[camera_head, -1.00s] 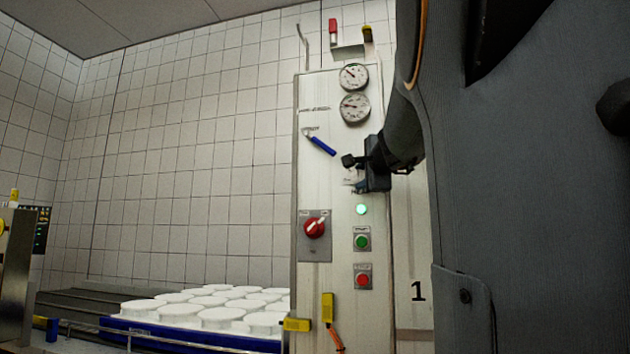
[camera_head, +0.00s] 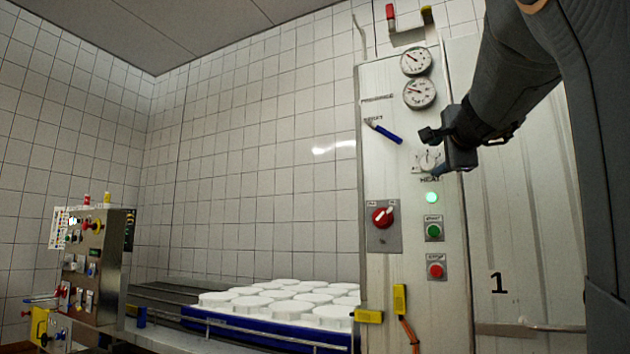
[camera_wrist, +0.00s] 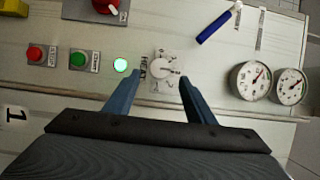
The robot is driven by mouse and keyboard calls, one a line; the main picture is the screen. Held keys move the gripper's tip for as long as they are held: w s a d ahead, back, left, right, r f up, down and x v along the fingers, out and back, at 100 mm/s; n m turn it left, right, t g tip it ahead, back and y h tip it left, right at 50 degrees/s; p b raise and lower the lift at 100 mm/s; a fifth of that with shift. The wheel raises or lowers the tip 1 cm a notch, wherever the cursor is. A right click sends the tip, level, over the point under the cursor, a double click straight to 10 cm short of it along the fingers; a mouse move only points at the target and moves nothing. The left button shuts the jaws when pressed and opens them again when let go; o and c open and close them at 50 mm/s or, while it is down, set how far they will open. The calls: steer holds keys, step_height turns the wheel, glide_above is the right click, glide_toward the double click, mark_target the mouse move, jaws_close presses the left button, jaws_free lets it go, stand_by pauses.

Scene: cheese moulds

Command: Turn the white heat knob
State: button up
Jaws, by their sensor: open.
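The white heat knob (camera_head: 429,159) sits on the upright metal panel (camera_head: 380,281), above the "HEAT" label and the lit green lamp (camera_head: 432,197). In the wrist view the knob (camera_wrist: 167,71) shows between and just beyond my two fingertips, on its square plate. My gripper (camera_wrist: 160,80) is open and empty, with one finger on each side of the knob in the picture. In the head view my gripper (camera_head: 441,142) is just right of and above the knob, partly covering its plate. I cannot tell whether the fingers touch the panel.
A blue-handled lever (camera_head: 384,132) and two gauges (camera_head: 417,78) are above the knob. A red rotary switch (camera_head: 382,217), a green button (camera_head: 433,231) and a red button (camera_head: 436,270) are below. White moulds (camera_head: 290,300) stand at the lower left. A control box (camera_head: 105,260) is farther left.

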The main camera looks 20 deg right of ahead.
steer(key=shift+b+v, duration=1)
steer(key=shift+b, duration=1.35)
steer(key=shift+s, duration=0.1)
